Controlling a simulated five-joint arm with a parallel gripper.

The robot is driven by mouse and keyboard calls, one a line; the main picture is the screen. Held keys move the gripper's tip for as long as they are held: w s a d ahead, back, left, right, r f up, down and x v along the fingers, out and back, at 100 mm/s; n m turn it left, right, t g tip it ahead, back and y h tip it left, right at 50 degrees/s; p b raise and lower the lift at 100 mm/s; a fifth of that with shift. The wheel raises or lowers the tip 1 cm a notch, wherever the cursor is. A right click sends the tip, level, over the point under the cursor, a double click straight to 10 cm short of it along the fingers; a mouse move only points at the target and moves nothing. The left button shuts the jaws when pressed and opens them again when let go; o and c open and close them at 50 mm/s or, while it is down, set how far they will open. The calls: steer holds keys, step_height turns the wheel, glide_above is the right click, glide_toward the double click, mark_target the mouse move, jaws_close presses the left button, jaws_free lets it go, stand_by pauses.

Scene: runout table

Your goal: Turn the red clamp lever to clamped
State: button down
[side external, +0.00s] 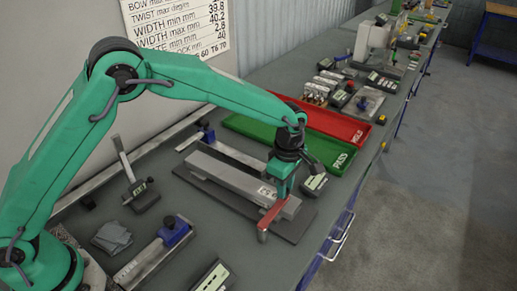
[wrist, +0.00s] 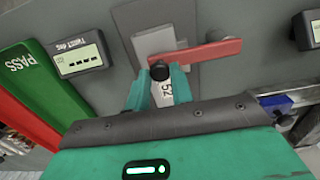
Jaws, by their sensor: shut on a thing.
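The red clamp lever (side external: 270,217) lies at the near end of a grey bar (side external: 232,178) on a dark plate (side external: 297,230). My gripper (side external: 281,198) points down over this end of the bar. In the wrist view its fingers (wrist: 158,82) are shut on the lever's knob. The bar's label (wrist: 167,88) shows partly between the fingers. The lever's underside is hidden.
A gauge with a display (side external: 314,184) and a green PASS tray (side external: 300,147) stand close beside my gripper. A red tray (side external: 335,122) lies beyond. A blue-ended tool (side external: 173,232) and another gauge (side external: 215,277) lie nearer. The table edge is to the right.

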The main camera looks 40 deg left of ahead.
steer(key=shift+r, duration=0.1)
steer(key=c, duration=1.2)
jaws_free()
steer(key=shift+r, duration=3.9)
